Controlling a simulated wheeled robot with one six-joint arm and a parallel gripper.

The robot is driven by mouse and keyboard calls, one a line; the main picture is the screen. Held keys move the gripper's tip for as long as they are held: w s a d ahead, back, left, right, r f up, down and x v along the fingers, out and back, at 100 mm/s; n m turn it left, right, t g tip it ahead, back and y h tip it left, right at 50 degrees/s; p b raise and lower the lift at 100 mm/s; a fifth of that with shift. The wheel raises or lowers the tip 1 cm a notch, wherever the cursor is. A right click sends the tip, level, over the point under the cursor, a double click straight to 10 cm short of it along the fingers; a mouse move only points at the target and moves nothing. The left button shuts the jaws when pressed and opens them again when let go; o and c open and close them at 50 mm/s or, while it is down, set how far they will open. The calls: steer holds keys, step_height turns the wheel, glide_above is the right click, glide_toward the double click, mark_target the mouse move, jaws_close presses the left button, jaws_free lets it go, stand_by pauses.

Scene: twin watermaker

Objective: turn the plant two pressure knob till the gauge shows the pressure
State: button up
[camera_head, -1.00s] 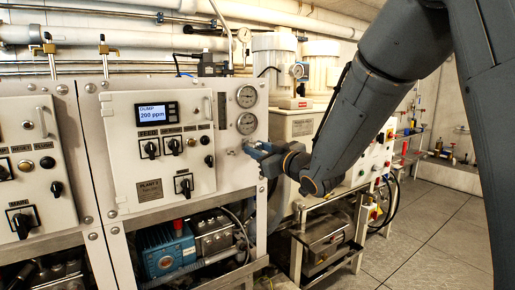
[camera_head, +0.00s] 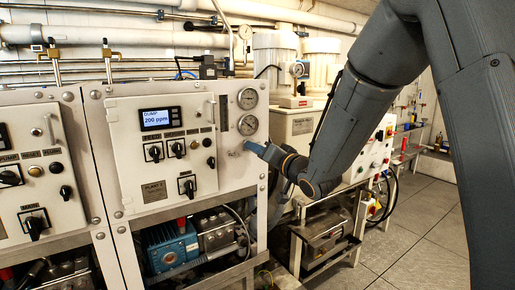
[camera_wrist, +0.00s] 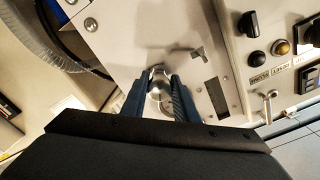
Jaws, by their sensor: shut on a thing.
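The plant two panel (camera_head: 130,155) is a pale cabinet front with a display reading "DUMP 200 ppm" and several black knobs. Two round gauges, the upper (camera_head: 248,98) and the lower (camera_head: 248,124), sit on its right side; their needles are too small to read. My gripper (camera_head: 252,147) is at the panel just below the lower gauge. In the wrist view my gripper's blue fingers (camera_wrist: 158,92) are shut on a small metallic pressure knob (camera_wrist: 158,76). The fingers hide most of the knob, and its turn angle cannot be told.
A neighbouring panel (camera_head: 30,185) with knobs stands at the left. A blue pump (camera_head: 170,248) sits below plant two. A metal stand (camera_head: 325,225) and white cylinders (camera_head: 274,55) are to the right. Open floor (camera_head: 425,215) lies at the far right.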

steer(key=shift+m, duration=0.8)
steer(key=shift+p, duration=0.3)
steer(key=o, duration=1.1)
steer(key=shift+b+v, duration=1.1)
steer(key=shift+v, duration=2.8)
